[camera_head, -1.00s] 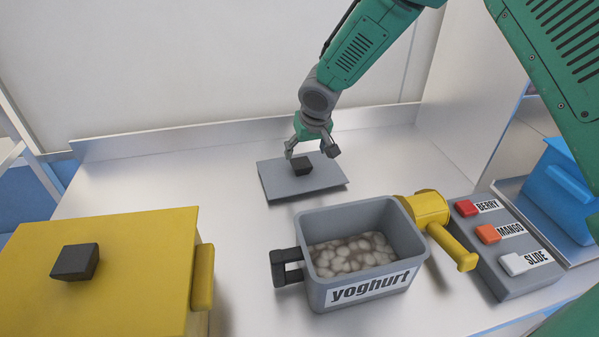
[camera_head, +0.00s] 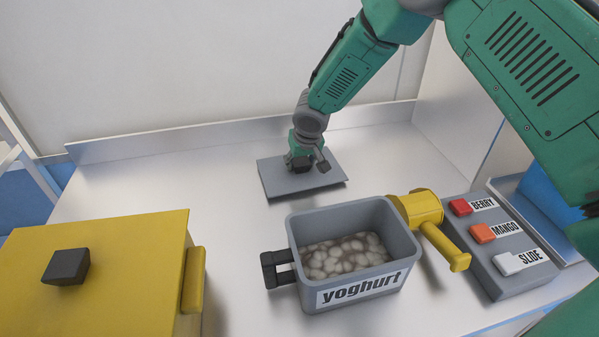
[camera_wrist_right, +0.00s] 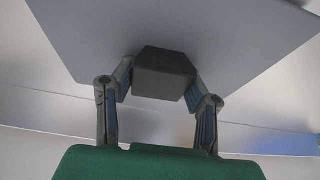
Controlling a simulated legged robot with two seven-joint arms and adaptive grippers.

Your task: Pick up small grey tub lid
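The small grey tub lid (camera_head: 322,179) is a flat grey plate with a dark block knob (camera_head: 301,164), lying on the metal table toward the back. My right gripper (camera_head: 305,163) is down at the knob, with a finger on either side. In the right wrist view, the fingers (camera_wrist_right: 160,85) press against both sides of the dark knob (camera_wrist_right: 165,73), with the lid plate (camera_wrist_right: 220,40) behind it. My left gripper is not in view.
A grey yoghurt tub (camera_head: 357,249) with pale lumps stands open in front of the lid. A yellow box with a dark knob (camera_head: 66,266) is at left. A button panel (camera_head: 505,262) and yellow handle (camera_head: 445,246) are at right. The table left of the lid is clear.

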